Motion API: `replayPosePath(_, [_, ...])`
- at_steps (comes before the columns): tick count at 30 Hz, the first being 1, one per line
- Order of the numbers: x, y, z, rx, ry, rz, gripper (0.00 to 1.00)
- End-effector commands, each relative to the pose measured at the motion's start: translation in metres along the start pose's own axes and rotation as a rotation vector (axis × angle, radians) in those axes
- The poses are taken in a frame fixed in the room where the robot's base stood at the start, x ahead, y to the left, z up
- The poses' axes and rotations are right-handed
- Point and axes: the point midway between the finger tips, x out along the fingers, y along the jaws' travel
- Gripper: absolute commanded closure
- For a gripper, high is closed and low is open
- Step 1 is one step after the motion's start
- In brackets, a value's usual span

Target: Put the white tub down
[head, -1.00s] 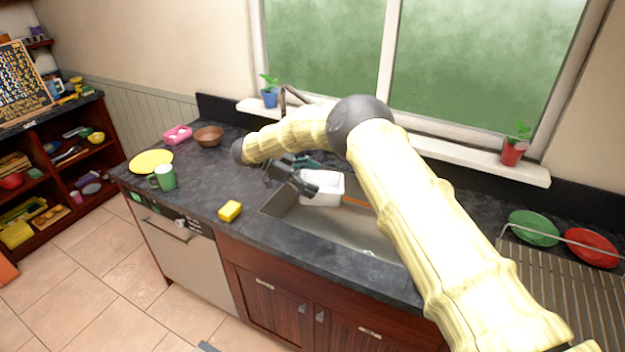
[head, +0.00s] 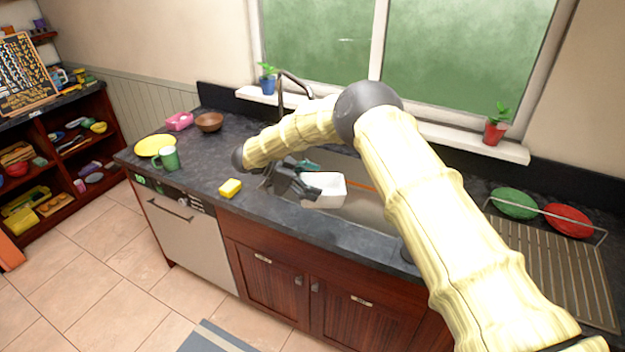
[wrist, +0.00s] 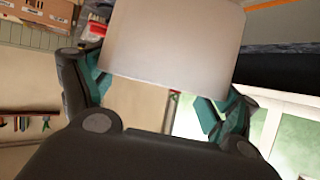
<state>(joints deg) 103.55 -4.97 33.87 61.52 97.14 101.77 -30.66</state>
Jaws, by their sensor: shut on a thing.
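The white tub (head: 325,190) is a small open-topped container held over the sink (head: 362,208) in the head view. My gripper (head: 305,180) is at its left side, with dark links and teal fingers. In the wrist view the tub (wrist: 172,45) fills the upper middle between the two fingers of my gripper (wrist: 160,95), which is shut on it. I cannot tell whether the tub's underside touches anything. My arm hides part of the sink's right side.
A yellow sponge (head: 230,188), a green mug (head: 167,158), a yellow plate (head: 153,144), a brown bowl (head: 209,122) and a pink item (head: 179,121) are on the counter left of the sink. A faucet (head: 281,90) stands behind. A drying rack (head: 560,265) is at right.

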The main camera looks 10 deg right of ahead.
Motion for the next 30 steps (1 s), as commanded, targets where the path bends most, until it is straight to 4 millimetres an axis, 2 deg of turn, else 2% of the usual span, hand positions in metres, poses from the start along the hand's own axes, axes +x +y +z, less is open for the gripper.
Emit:
replayPosePath(11, [0.014, 0.035, 0.003, -0.089, -0.014, -0.163, 0.46])
replayPosePath(23, [0.043, 0.104, 0.01, -0.262, -0.048, -0.494, 0.46])
replayPosePath(30, [0.065, 0.156, 0.016, -0.395, -0.073, -0.741, 0.46])
